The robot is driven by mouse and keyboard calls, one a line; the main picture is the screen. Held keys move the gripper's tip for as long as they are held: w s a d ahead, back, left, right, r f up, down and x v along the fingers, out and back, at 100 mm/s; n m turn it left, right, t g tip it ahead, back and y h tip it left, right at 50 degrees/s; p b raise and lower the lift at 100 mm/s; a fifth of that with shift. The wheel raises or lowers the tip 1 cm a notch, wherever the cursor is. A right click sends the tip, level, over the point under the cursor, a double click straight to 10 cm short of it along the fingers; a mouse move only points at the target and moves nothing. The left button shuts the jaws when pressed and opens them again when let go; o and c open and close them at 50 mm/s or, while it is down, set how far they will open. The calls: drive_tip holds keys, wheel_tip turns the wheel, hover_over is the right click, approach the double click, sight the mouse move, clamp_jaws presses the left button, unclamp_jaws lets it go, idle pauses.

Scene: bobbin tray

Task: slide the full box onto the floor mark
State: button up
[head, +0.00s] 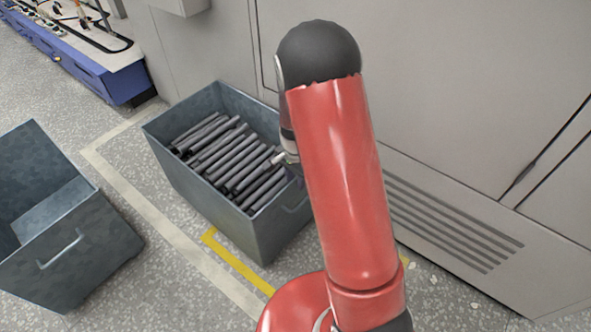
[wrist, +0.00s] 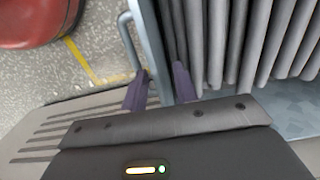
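The full box (head: 228,222) is a blue-grey metal bin holding dark rods (head: 228,158). The mark is partly hidden by the box and my arm. My gripper (wrist: 160,70) is at the box's right-hand end, mostly hidden by my arm in the head view. In the wrist view its fingers sit either side of the box wall (wrist: 152,45), beside the handle (wrist: 125,40). They look apart, with a gap to the wall.
A second metal box (head: 75,255), with no rods visible, stands at the left. A pale floor line (head: 170,232) runs between the boxes. The grey cabinet (head: 460,100) with a vent closes off the back and right. A blue-edged machine (head: 95,75) stands at upper left.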

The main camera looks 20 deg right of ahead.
drive_tip(key=shift+f, duration=1.25)
drive_tip(key=shift+c, duration=0.4)
clamp_jaws()
